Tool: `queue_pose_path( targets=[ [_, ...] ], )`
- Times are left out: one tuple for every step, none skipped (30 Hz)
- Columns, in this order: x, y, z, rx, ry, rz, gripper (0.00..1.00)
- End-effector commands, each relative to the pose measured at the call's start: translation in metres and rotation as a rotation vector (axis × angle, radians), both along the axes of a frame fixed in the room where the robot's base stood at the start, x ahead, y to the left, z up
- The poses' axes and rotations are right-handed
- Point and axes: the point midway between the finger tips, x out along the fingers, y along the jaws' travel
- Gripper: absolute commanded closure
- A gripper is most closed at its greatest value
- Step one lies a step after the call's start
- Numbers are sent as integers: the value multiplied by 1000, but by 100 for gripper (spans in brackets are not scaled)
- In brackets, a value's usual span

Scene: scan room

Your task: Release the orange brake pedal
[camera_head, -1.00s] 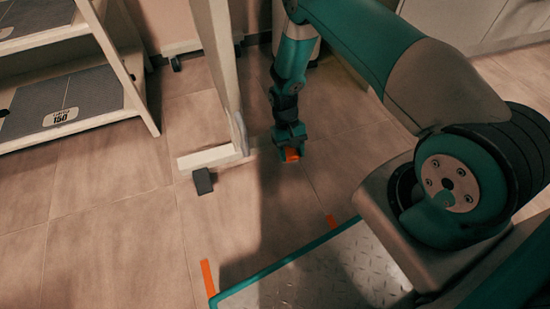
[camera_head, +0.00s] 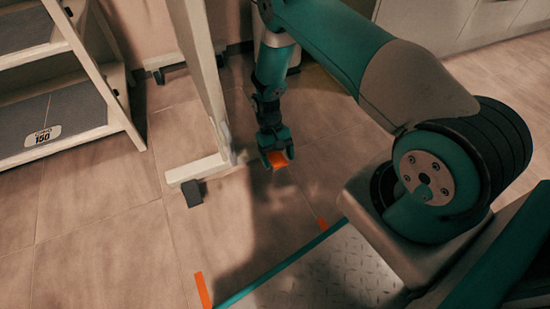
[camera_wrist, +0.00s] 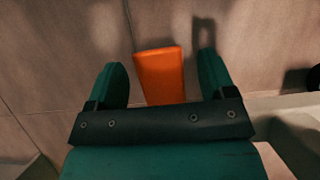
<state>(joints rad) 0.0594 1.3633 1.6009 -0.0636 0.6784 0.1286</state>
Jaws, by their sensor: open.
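The orange brake pedal (camera_head: 279,160) shows low near the floor, beside the foot of the pale upright panel. My gripper (camera_head: 277,157) reaches down over it from above. In the wrist view, the pedal (camera_wrist: 161,75) is a flat orange block lying between the two teal fingers of my gripper (camera_wrist: 161,80). The fingers are open, with a gap on each side of the pedal, wider on the right. The pedal's near end is hidden behind the dark gripper bar, and its mounting is not visible.
The pale panel (camera_head: 198,75) stands just left of my gripper, its foot (camera_head: 197,168) ending at a dark grey block (camera_head: 191,193). A stepped unit with grey treads (camera_head: 70,118) is at the left. Tiled floor (camera_head: 110,240) is clear in front.

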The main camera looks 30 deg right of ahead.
Motion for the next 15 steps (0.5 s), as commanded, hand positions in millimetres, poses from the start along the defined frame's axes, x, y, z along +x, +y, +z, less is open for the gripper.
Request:
queue_pose_path(
  targets=[
    [3,-1,6,0,-3,-1,23],
    [5,-2,10,-1,-3,-2,23],
    [7,-2,16,-1,-3,-2,23],
    [10,-3,22,-1,-3,-2,23],
    [13,-3,28,-1,-5,-2,23],
    [18,-4,36,-1,-5,-2,23],
    [22,-4,43,-1,-5,-2,23],
    [26,-5,50,-1,-6,-2,23],
    [31,-6,60,-1,-6,-1,23],
    [34,-6,67,0,-5,-1,23],
    [38,-7,74,0,-5,-1,23],
    [44,-7,83,0,-6,0,23],
    [47,-7,89,0,-6,0,23],
    [51,-8,96,-1,-5,0,23],
    [56,-8,104,-1,-6,0,23]
  ],
)
